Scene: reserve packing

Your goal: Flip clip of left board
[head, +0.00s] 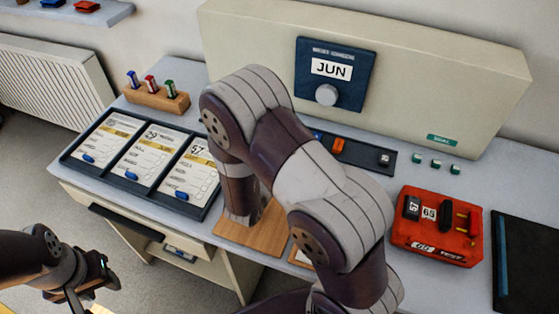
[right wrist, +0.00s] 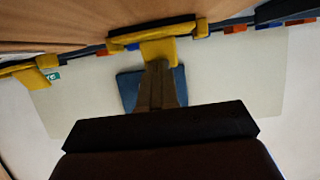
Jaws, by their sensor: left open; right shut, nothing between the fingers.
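The left wooden board (head: 232,234) lies at the table's front edge in the head view, partly covered by my right arm. In the right wrist view its wooden face (right wrist: 60,25) fills the top, with a yellow clip (right wrist: 158,45) on its edge. My right gripper (right wrist: 158,72) is shut and empty, its tips at the clip's tab; whether they touch I cannot tell. In the head view that gripper is hidden behind its arm. A second yellow clip (right wrist: 35,75) shows on another board at left. My left gripper (head: 88,290) is open and empty, low at the lower left, away from the boards.
A black tray with several cards (head: 128,172) lies left of the board. Behind stand a wooden block with coloured pieces (head: 157,97) and a beige cabinet marked JUN (head: 440,80). A red device (head: 437,226) and a dark folder (head: 532,262) are at right.

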